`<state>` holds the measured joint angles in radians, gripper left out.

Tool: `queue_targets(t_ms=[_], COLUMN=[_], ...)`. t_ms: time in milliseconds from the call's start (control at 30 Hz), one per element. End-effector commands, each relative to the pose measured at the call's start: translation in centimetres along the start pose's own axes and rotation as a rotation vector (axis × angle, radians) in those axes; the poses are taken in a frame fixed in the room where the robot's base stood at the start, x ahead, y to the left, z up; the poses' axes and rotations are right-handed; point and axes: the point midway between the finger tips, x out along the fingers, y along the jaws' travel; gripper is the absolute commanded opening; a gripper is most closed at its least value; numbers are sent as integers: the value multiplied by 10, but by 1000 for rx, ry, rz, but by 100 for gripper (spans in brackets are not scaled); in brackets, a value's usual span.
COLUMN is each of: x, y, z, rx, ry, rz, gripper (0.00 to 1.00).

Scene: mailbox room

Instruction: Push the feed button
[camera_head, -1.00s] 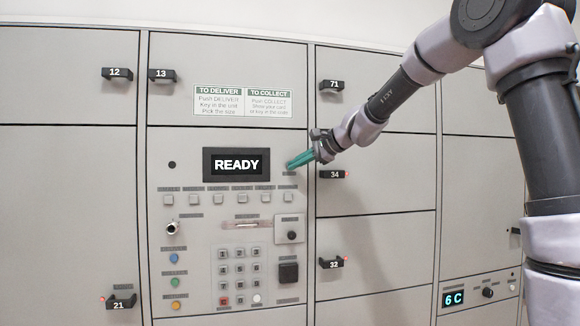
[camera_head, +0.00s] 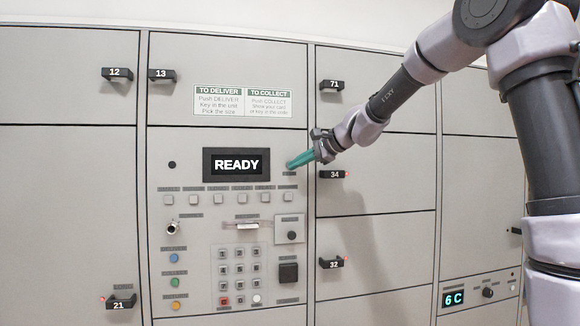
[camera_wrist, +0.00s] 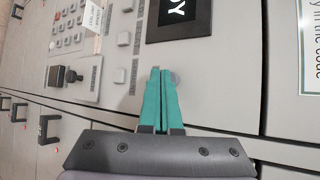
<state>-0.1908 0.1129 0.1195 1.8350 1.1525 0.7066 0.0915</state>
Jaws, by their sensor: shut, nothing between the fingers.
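My gripper (camera_head: 290,165) is shut and empty, its two teal fingers pressed together. The fingertips are at the panel, just right of the dark READY display (camera_head: 236,164). In the wrist view my gripper (camera_wrist: 160,72) reaches a small round grey button (camera_wrist: 175,79), which shows right beside the fingertips. In the head view the fingers cover that spot. I cannot read its label or tell whether it is pressed in. A white slip (camera_head: 247,226) sticks out of the slot below the row of square buttons, and it also shows in the wrist view (camera_wrist: 92,18).
A row of square buttons (camera_head: 217,199) lies below the display. A keypad (camera_head: 239,268), a black square knob (camera_head: 288,272) and coloured buttons (camera_head: 174,258) are lower down. Locker handle 34 (camera_head: 333,174) projects close to the right of my gripper.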

Motion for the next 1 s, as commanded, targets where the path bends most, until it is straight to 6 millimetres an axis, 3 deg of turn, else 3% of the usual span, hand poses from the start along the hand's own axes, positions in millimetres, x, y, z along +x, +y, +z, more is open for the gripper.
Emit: queue_targets(t_ms=[467,1000], x=[-6,-38], y=[4,28], z=[4,28], rx=[0,0], ry=[0,0], rz=[0,0], gripper=[0,0])
